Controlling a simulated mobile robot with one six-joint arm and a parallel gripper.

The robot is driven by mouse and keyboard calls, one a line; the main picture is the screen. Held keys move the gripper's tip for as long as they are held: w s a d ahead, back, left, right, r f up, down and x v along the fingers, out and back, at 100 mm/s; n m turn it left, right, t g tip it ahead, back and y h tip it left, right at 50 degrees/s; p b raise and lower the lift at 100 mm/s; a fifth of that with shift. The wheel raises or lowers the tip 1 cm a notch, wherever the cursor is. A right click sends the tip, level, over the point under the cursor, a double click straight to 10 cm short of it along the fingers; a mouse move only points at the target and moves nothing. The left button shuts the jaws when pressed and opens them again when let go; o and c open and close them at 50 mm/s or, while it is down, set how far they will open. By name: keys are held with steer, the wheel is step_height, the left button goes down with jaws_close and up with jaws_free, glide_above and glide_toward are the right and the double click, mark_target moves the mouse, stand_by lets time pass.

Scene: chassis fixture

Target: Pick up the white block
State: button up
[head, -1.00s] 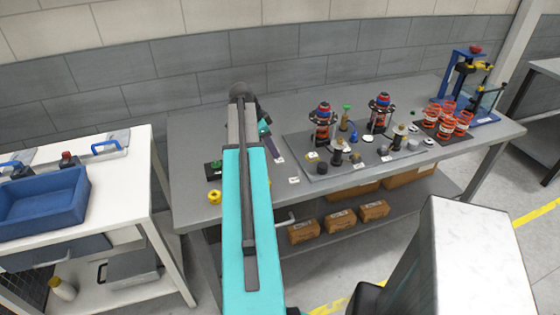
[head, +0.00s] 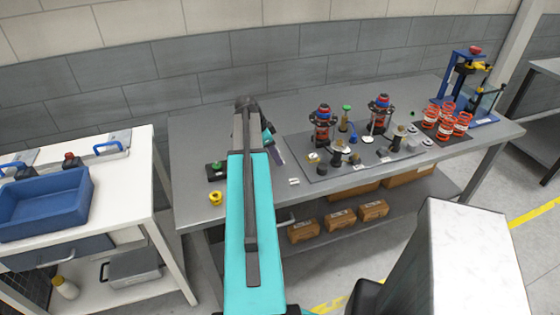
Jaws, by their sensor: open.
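My arm reaches from the bottom of the head view over the left part of the grey workbench (head: 205,140). My gripper (head: 277,155) shows only in small part beside the arm, near the left edge of the dark mat. Its fingers are too small to make out, and nothing is seen held in it. A small white piece (head: 294,181) lies on the bench just left of the mat, apart from the gripper. It may be the white block or a label; I cannot tell. Similar small white pieces lie on the mat. My arm hides part of the bench.
The dark mat (head: 310,173) carries two red-and-black assemblies and several small parts. Red springs (head: 445,121) and a blue press (head: 465,85) stand at right. A yellow ring (head: 215,198) lies near the front edge. A blue bin (head: 45,205) stands on the white table at left.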

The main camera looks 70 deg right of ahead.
steer(key=shift+x, duration=1.05)
jaws_close()
steer(key=shift+r, duration=0.2)
steer(key=shift+r+b, duration=0.65)
steer(key=shift+r, duration=0.65)
steer(key=shift+a+r, duration=0.1)
steer(key=shift+r, duration=0.2)
steer(key=s+a+b, duration=0.1)
steer(key=s+a, duration=0.2)
steer(key=a, duration=0.1)
steer(key=s+a+r+b, duration=0.1)
steer(key=s+a+b, duration=0.1)
steer(key=s+a, duration=0.1)
steer(key=s+a+b, duration=0.1)
steer(key=s+a, duration=0.2)
steer(key=a, duration=0.3)
steer(key=shift+r+b, duration=0.25)
steer(key=shift+b, duration=0.05)
